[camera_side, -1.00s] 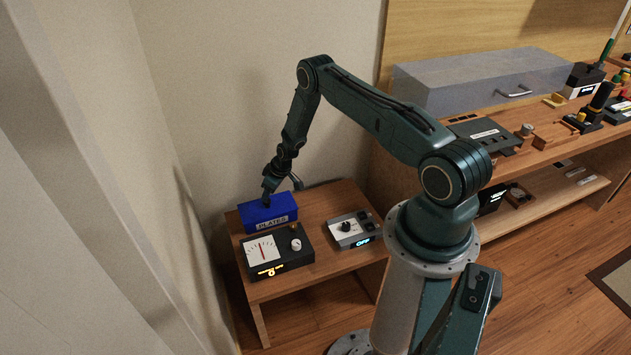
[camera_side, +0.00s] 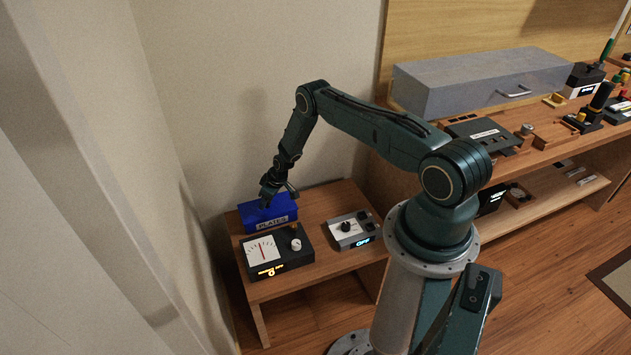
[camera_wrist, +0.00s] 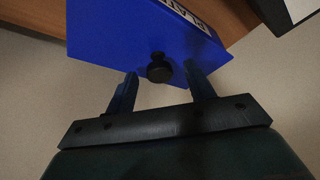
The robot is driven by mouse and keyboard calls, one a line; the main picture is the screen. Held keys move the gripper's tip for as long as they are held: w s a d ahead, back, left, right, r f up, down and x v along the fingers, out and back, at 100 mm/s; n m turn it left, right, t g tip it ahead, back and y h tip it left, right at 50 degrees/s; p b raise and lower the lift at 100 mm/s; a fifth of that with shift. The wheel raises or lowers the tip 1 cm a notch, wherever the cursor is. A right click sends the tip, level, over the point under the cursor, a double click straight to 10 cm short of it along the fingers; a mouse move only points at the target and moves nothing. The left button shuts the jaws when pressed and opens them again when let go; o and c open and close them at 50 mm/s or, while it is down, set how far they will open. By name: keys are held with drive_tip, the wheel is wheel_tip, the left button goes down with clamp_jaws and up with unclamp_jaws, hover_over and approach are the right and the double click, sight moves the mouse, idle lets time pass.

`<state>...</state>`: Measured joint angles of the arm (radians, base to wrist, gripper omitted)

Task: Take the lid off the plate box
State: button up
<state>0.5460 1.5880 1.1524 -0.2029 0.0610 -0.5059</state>
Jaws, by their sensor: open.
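The blue plate box (camera_side: 272,217) with a "PLATES" label stands at the back left of the small wooden table. In the wrist view its blue lid (camera_wrist: 125,35) fills the upper middle, with a round black knob (camera_wrist: 159,68) on it. My gripper (camera_side: 266,203) is at the top of the box in the side view. In the wrist view my gripper (camera_wrist: 160,80) is open, with one finger on each side of the knob and a gap to both. The seam between lid and box cannot be made out.
A dark meter box (camera_side: 277,252) with a dial stands directly in front of the plate box. A grey switch unit (camera_side: 352,230) reading "OFF" is to the right. The wall (camera_side: 210,130) is close behind and left. The small table (camera_side: 318,208) has bare wood between them.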

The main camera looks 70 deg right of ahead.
idle(0.3)
clamp_jaws()
drive_tip(key=shift+r, duration=0.2)
wheel_tip(320, 180, up, 20)
drive_tip(key=shift+f, duration=0.15)
idle(0.9)
idle(0.5)
